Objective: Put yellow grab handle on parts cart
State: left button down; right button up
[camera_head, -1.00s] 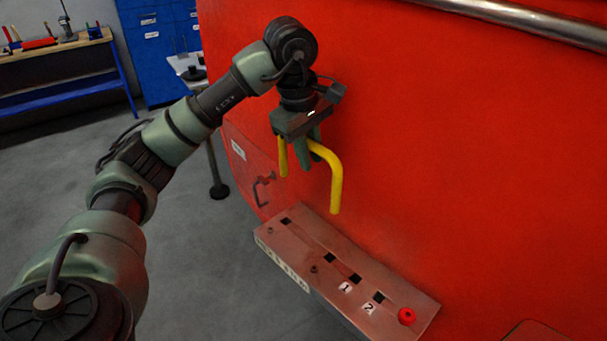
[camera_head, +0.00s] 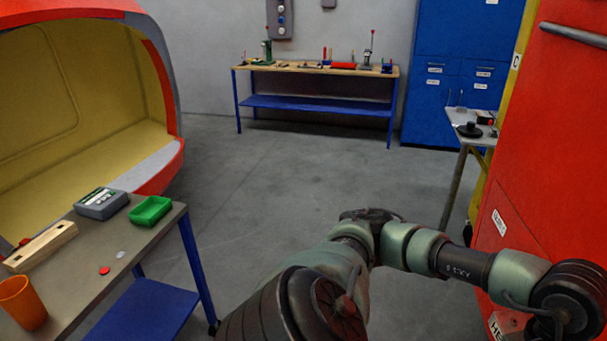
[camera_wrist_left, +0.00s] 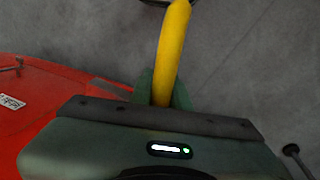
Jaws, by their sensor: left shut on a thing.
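My left gripper (camera_wrist_left: 163,92) is shut on the yellow grab handle (camera_wrist_left: 174,45) in the left wrist view. The handle's bar runs up from between the green fingers to the top edge of the picture, with grey floor behind it. In the head view my left arm reaches to the lower right, and its gripper and the handle are out of the picture. A wheeled cart (camera_head: 150,247) with a grey top and blue lower shelf stands at the lower left, apart from my arm; it looks like the parts cart. My right gripper is not in view.
On the cart are an orange cup (camera_head: 22,303), a green tray (camera_head: 150,210), a grey device (camera_head: 101,203) and a wooden block (camera_head: 40,246). Its near right top is mostly bare. The red train body (camera_head: 545,150) is right; open floor (camera_head: 290,190) lies between.

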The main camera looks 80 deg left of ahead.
aim_at(46, 283)
jog(key=k+j+u, duration=0.2)
jog(key=k+u, duration=0.2)
jog(key=k+j+u, duration=0.4)
jog(key=k+u, duration=0.1)
jog(key=u, duration=2.2)
